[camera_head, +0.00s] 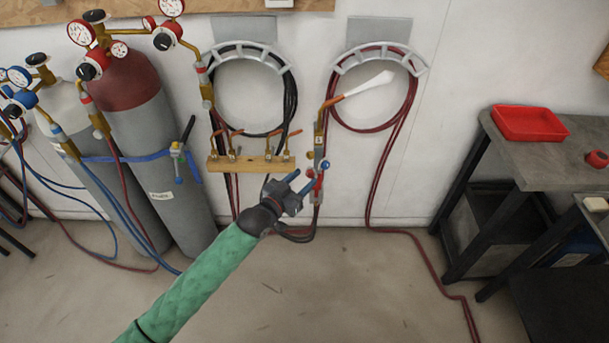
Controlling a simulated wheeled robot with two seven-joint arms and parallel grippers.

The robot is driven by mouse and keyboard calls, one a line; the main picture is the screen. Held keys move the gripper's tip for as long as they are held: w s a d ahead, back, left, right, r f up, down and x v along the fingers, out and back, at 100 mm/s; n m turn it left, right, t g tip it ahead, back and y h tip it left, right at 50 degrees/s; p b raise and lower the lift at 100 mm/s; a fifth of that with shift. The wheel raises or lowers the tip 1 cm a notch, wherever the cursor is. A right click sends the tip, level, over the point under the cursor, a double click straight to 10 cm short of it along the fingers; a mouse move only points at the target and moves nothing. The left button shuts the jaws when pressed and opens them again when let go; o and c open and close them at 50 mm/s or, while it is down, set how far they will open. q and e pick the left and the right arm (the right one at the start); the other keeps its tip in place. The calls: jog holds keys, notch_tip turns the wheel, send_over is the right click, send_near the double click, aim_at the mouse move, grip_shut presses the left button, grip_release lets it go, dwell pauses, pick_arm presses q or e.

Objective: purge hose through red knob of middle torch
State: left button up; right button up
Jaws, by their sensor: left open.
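A brass torch (319,140) stands upright by the wall, right of a wooden rack, with an orange-brown neck and a white tapering shape (370,85) at its tip. Low on it are a red knob (311,173) and a blue knob (325,165). Dark and red hoses (300,236) run down below it. My left gripper (304,181) reaches up from the lower left on a green-sleeved arm. It is open, with its fingers close to the red knob and partly overlapping the torch's lower end; I cannot tell whether they touch. My right gripper is not in view.
The wooden rack (248,165) holds several brass fittings with orange levers. Coiled hoses hang on two wall hangers (250,53). Gas cylinders (160,140) with gauges stand at left. A dark bench (548,160) with a red tray (530,122) stands at right. A red hose crosses the floor.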

pick_arm(q)
jog(key=shift+w+d, duration=0.5)
jog(key=shift+w, duration=0.05)
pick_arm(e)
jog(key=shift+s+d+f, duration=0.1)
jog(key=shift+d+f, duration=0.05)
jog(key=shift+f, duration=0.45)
pick_arm(q)
jog(key=shift+c, duration=0.3)
jog(key=c, duration=0.9)
